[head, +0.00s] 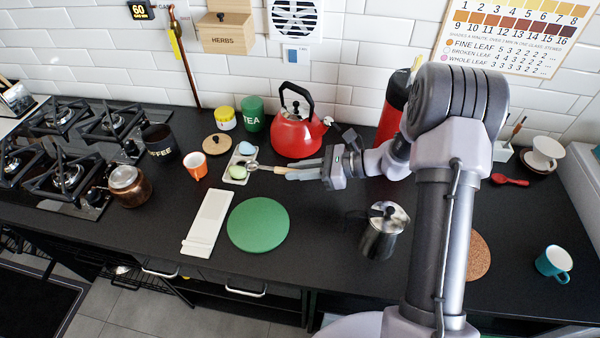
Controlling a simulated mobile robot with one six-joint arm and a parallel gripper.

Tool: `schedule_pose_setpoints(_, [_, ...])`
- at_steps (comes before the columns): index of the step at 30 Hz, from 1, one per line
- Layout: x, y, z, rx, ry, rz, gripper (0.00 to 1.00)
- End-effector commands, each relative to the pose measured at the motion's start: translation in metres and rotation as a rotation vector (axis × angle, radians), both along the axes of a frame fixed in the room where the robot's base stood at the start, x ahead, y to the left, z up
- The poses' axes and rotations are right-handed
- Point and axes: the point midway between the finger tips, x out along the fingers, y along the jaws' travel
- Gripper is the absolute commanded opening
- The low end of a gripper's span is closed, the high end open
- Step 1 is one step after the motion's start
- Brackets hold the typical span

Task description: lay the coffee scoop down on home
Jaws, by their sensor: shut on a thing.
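My gripper (298,170) reaches left from the arm and is shut on the coffee scoop (266,168). The scoop has a small metal bowl at its left end and a pale handle running into the fingers. It is held roughly level, its bowl at the right edge of a small grey tray (229,178) in this view; whether it touches the tray cannot be told. A blue and a green egg-like piece lie on that tray. Nothing in view is marked as home.
A red kettle (297,135) is behind, a green round mat (258,225) in front. A moka pot (383,230) stands below the arm. Counter between mat and moka pot is clear.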

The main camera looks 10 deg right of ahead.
Motion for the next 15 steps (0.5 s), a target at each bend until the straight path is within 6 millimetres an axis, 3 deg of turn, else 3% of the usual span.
schedule_pose_setpoints(15, [0.000, 0.000, -0.049, 0.000, 0.003, -0.001, 0.00])
